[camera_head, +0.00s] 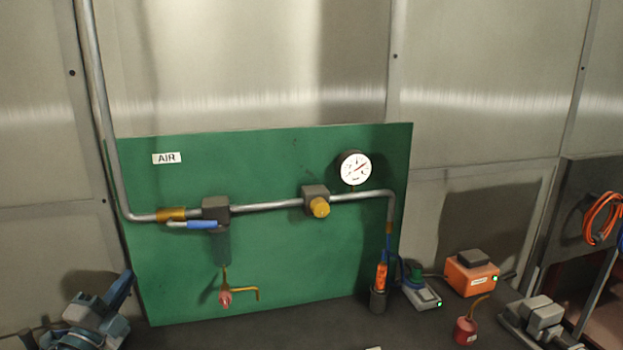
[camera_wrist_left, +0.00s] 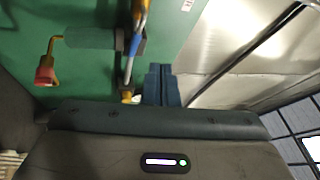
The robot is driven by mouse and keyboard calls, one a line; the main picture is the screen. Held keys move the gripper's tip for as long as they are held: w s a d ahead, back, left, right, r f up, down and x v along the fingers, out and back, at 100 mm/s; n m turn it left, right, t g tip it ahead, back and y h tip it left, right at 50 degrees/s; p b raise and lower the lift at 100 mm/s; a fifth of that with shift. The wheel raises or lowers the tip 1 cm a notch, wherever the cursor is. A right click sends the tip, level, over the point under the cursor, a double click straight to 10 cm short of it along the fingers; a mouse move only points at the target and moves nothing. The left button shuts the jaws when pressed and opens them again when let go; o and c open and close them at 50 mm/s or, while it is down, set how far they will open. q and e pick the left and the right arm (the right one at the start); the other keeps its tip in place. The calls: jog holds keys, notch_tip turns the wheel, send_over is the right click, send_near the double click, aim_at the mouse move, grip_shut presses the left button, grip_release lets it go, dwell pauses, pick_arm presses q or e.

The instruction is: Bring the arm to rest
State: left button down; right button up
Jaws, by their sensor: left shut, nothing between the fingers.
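My left gripper (camera_head: 124,282) is at the lower left of the head view, in front of the lower left corner of the green board (camera_head: 280,255). Its blue fingers (camera_wrist_left: 161,85) point toward the board in the left wrist view. They are shut with nothing between them, and I see no contact with anything. My right gripper is not in view.
An orange box (camera_head: 470,275) and red oil can (camera_head: 465,331) stand right on the dark bench.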

pick_arm(q)
jog(key=s+d+f+n+g+y, duration=0.1)
jog(key=s+f+n+g+y, duration=0.25)
jog(key=s+f+n, duration=0.45)
jog(key=s+d+f+n+g+y, duration=0.25)
jog(key=s+f+n+g, duration=0.2)
jog(key=f, duration=0.85)
jog(key=s+d+f+n+g, duration=0.2)
jog(key=s+f+g, duration=0.1)
jog(key=s, duration=0.4)
jog(key=s+d+f+n+g+h, duration=0.1)
jog(key=s+d+f+n+g, duration=0.15)
jog(key=s, duration=0.35)
jog(key=s+d+f+n+g, duration=0.1)
jog(key=s+f+g, duration=0.3)
jog(key=s, duration=0.3)
notch_tip(320, 180, down, 39)
jog(key=w+a+g+b, duration=0.1)
jog(key=a+b, duration=0.1)
jog(key=b, duration=1)
jog(key=s+a+f+b, duration=0.1)
jog(key=s+f+b, duration=0.4)
jog(key=f, duration=1)
jog(key=s+f+g+b, duration=0.1)
jog(key=s+f+b, duration=0.4)
jog(key=s+f, duration=0.4)
notch_tip(320, 180, down, 6)
jog(key=shift+s+a+r+n, duration=0.1)
jog(key=shift+s+a+n, duration=0.2)
jog(key=shift+s+a, duration=0.1)
